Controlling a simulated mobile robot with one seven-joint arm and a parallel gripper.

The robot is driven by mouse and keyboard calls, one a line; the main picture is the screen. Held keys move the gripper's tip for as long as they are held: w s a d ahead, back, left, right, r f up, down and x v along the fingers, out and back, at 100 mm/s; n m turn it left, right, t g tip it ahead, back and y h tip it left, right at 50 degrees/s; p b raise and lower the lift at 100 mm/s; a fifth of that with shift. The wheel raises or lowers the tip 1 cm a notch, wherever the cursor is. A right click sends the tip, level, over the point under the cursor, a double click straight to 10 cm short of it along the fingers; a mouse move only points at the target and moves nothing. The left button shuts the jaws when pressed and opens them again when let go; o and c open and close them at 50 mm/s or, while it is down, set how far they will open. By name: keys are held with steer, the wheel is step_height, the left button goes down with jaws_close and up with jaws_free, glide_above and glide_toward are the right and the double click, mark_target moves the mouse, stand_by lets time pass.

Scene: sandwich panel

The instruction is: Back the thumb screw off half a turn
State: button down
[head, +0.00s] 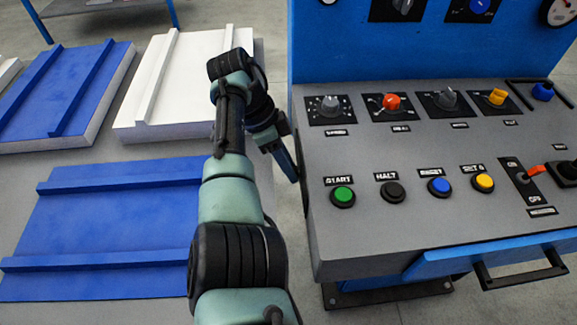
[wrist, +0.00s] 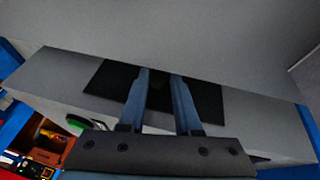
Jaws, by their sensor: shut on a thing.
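In the wrist view, my gripper (wrist: 160,76) has its two blue fingers shut on a small dark thing, taken to be the thumb screw (wrist: 158,95), in front of a black plate (wrist: 108,80) on a grey console face. The screw is mostly hidden between the fingers, and its shape and turn angle cannot be read. In the head view, my gripper (head: 291,172) is at the left side of the grey console (head: 400,215). The thumb screw and the black plate are hidden there.
The console top carries knobs, a green start button (head: 342,196) and other buttons. A blue drawer front with a black handle (head: 522,276) sticks out below. To the left, blue panels (head: 120,225) and a white panel (head: 180,75) lie on a grey table.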

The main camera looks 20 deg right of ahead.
steer(key=shift+a, duration=0.1)
steer(key=c, duration=0.6)
jaws_free()
steer(key=p+v, duration=0.1)
steer(key=v, duration=1.2)
